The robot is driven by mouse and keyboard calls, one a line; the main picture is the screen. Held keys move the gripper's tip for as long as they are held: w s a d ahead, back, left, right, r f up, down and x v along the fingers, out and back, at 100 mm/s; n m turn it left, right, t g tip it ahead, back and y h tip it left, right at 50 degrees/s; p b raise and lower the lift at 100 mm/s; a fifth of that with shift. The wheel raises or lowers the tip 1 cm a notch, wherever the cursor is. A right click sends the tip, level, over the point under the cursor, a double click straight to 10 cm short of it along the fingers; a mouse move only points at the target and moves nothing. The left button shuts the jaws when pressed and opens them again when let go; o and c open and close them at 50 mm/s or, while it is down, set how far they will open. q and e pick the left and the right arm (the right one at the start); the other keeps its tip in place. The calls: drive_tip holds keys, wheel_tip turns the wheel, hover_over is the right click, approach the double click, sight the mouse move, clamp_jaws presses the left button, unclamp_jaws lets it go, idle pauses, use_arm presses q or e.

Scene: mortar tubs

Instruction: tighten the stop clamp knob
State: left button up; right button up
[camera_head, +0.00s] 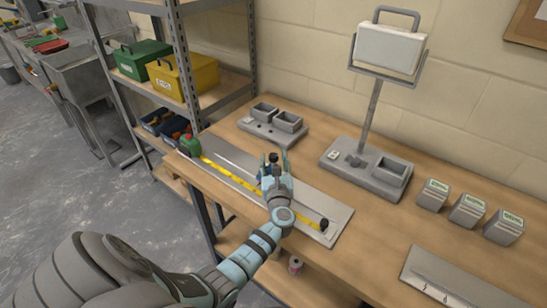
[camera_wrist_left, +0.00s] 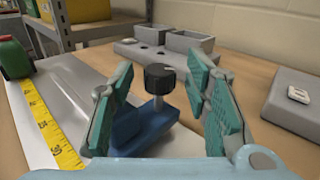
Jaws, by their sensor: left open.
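The stop clamp is a blue block with a black knob (camera_wrist_left: 159,79) on a short metal post, seen in the left wrist view. The blue clamp body (camera_wrist_left: 143,128) sits on the grey metal plate beside the yellow measuring tape (camera_wrist_left: 51,127). My left gripper (camera_wrist_left: 160,95) is open, with its teal pads on both sides of the knob and gaps showing between pads and knob. In the head view, my left gripper (camera_head: 273,164) is over the plate (camera_head: 325,205) and hides most of the clamp. My right gripper is not in view.
A grey base with small tubs (camera_head: 272,124) stands behind the plate. A lamp-like stand (camera_head: 360,165) and several small labelled boxes (camera_head: 468,211) are to the right. Another metal sheet (camera_head: 450,280) lies front right.

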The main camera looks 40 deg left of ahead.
use_arm(q)
drive_tip(key=shift+x, duration=1.05)
clamp_jaws()
